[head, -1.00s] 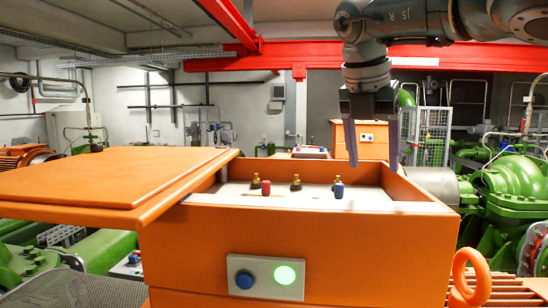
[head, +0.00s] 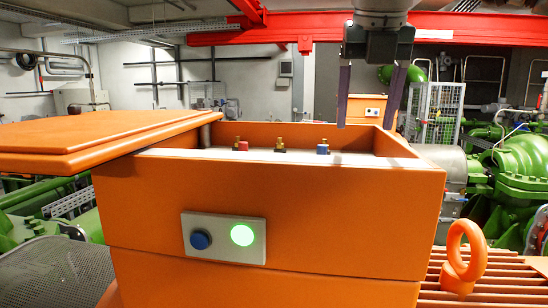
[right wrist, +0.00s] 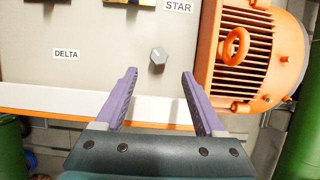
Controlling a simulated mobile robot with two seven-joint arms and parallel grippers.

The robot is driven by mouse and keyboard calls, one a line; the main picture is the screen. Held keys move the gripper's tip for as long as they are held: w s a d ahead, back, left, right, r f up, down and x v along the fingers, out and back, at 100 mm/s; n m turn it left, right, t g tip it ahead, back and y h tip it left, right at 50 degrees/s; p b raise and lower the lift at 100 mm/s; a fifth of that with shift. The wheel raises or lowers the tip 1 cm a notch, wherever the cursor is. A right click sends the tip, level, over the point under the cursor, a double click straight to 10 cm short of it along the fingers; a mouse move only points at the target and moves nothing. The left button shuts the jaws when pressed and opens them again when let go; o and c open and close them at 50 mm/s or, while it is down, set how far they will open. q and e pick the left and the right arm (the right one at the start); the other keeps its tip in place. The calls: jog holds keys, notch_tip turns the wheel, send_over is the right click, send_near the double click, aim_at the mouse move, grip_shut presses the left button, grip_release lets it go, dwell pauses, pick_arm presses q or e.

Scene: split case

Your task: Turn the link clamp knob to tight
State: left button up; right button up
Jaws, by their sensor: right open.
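A grey hexagonal knob (right wrist: 158,56) stands on the pale panel (right wrist: 100,75) in the right wrist view, between the labels DELTA (right wrist: 66,54) and STAR (right wrist: 178,5). I take it as the link clamp knob; it carries no readable mark of how tight it is. My right gripper (right wrist: 159,76) is open and empty, its purple fingers spread to either side, the knob lying between and just beyond the tips in the picture. In the head view the right gripper (head: 366,124) hangs over the right part of the open orange case (head: 270,205). The knob is hidden there.
Brass terminals (head: 280,145), a red part (head: 243,146) and a blue part (head: 323,149) rise inside the case. Its orange lid (head: 90,140) lies askew at the left. A blue button (head: 200,240) and lit green lamp (head: 242,235) are on the front. An orange lifting ring (head: 465,250) stands right.

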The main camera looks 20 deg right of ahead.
jog(key=p+x, duration=0.5)
jog(key=x, duration=0.3)
jog(key=shift+p, duration=0.3)
jog(key=shift+w+f, duration=0.15)
jog(key=shift+f, duration=0.3)
grip_shut()
